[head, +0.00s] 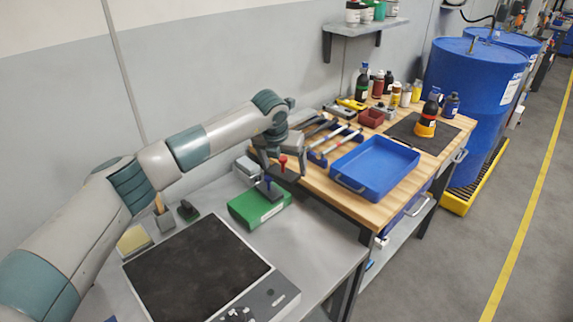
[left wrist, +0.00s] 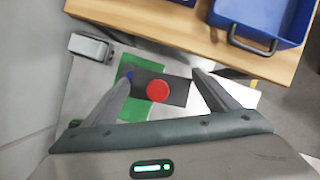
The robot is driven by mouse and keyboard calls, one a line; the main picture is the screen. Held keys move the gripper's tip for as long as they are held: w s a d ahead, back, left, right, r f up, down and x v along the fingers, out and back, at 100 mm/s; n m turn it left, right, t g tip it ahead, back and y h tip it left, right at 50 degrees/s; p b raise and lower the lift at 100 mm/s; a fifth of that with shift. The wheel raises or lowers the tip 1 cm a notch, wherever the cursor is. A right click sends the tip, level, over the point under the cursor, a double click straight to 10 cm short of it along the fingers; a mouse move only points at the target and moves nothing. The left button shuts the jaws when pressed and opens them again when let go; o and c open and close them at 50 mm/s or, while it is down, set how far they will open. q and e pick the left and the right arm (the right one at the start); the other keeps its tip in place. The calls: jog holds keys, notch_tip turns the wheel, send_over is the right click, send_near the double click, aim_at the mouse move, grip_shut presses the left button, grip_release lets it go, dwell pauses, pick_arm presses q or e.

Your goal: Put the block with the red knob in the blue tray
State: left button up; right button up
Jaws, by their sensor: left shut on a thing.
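The dark block with the red knob (head: 283,173) is between the fingers of my left gripper (head: 279,165), which is shut on it. The knob points up. In the left wrist view the round red knob (left wrist: 158,91) shows from above, with a finger on each side. The block appears held above the green box, beside a dark block with a blue knob (head: 268,188); the exact gap below is hard to tell. The blue tray (head: 365,190) lies empty on the wooden bench, to the right of my gripper. My right gripper is not in view.
The green box (head: 248,212) sits on the grey table. On the wooden bench, hammers (head: 330,143), a red bin (head: 371,117), bottles (head: 405,95) and a dark mat (head: 412,130) lie behind or beside the tray. A grey box (head: 247,166) is left of my gripper.

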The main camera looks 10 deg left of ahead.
pick_arm(q)
jog(key=s+a+f+m+g, duration=0.1)
jog(key=s+m+g, duration=0.1)
jog(key=s+m, duration=0.6)
jog(key=s+a+f+m+g+h, duration=0.1)
jog(key=s+a+m+g, duration=0.1)
jog(key=s+m, duration=0.6)
jog(key=s+a+f+m+g+h, duration=0.1)
jog(key=s+a+m+g, duration=0.1)
jog(key=s+m, duration=0.7)
jog(key=shift+s+a+f+g, duration=0.15)
jog(key=shift+s+g, duration=0.25)
jog(key=shift+g, duration=0.05)
jog(key=shift+s+a+f+g, duration=0.1)
jog(key=shift+s+g, duration=0.25)
jog(key=shift+g, duration=0.1)
jog(key=s+a+m+g+y, duration=0.1)
jog(key=s+a+m+y, duration=0.1)
jog(key=s+m, duration=0.6)
jog(key=shift+s+a+r+y, duration=0.35)
jog(key=shift+s+a, duration=0.15)
jog(key=shift+a, duration=0.25)
jog(key=shift+s+a+m, duration=0.15)
jog(key=shift+s+m, duration=0.15)
jog(key=shift+m, duration=0.1)
